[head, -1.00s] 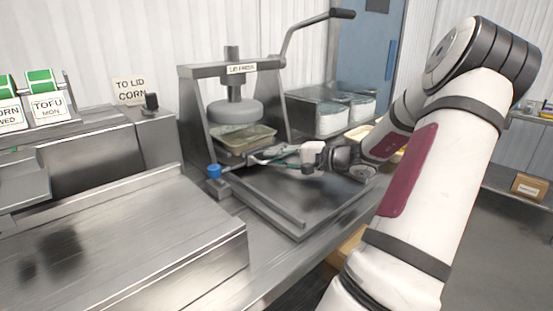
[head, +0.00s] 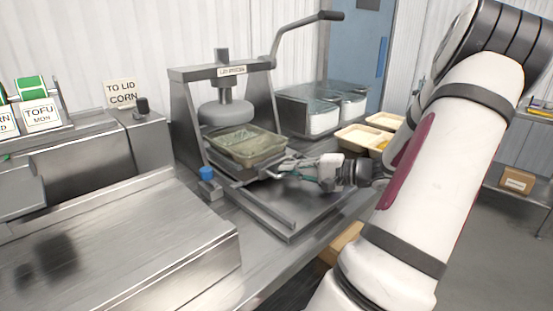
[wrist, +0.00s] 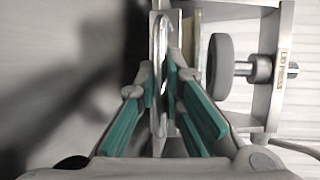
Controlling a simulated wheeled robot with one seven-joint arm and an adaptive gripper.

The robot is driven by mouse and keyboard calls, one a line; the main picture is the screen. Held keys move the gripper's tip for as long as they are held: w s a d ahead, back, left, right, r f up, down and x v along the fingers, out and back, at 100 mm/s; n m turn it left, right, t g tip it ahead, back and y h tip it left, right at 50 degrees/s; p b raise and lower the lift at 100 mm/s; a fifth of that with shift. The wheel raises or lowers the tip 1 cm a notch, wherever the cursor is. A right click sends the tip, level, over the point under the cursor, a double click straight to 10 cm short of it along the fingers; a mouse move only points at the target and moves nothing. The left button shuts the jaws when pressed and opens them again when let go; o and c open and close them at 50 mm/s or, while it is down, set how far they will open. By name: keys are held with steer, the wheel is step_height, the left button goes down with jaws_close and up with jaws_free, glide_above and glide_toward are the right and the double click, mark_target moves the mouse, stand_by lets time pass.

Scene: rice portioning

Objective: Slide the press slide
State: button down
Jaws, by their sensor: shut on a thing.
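The lid press stands on the steel counter, with its round grey press head (head: 228,112) on a screw between two uprights. A clear-lidded tray (head: 247,146) sits on the press slide and is partly out from under the press head. My gripper (head: 280,167) is at the slide's near right side, low over the press base (head: 292,222). In the wrist view my gripper (wrist: 159,85) has its green-padded fingers closed on both sides of a shiny metal part of the press slide (wrist: 159,45). The press head (wrist: 219,66) is to its right there. The exact grip contact is blurred.
A blue knob (head: 207,174) stands at the base's left corner. Steel bins with white contents (head: 323,119) and open cream trays (head: 358,137) are behind, to the right. The press lever (head: 308,24) rises above. The press base's front part is clear.

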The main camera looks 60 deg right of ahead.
steer(key=s+a+p, duration=0.1)
steer(key=s, duration=0.4)
steer(key=s+a+p, duration=0.1)
steer(key=s, duration=0.5)
steer(key=s+a+p, duration=0.1)
steer(key=s+a, duration=0.1)
steer(key=s, duration=0.4)
steer(key=shift+s, duration=0.1)
steer(key=shift+s+a+p, duration=0.15)
steer(key=shift+s+p, duration=0.15)
steer(key=shift+f, duration=0.1)
steer(key=c, duration=2)
jaws_free()
steer(key=shift+s, duration=0.1)
steer(key=shift+o, duration=0.2)
steer(key=v, duration=1.2)
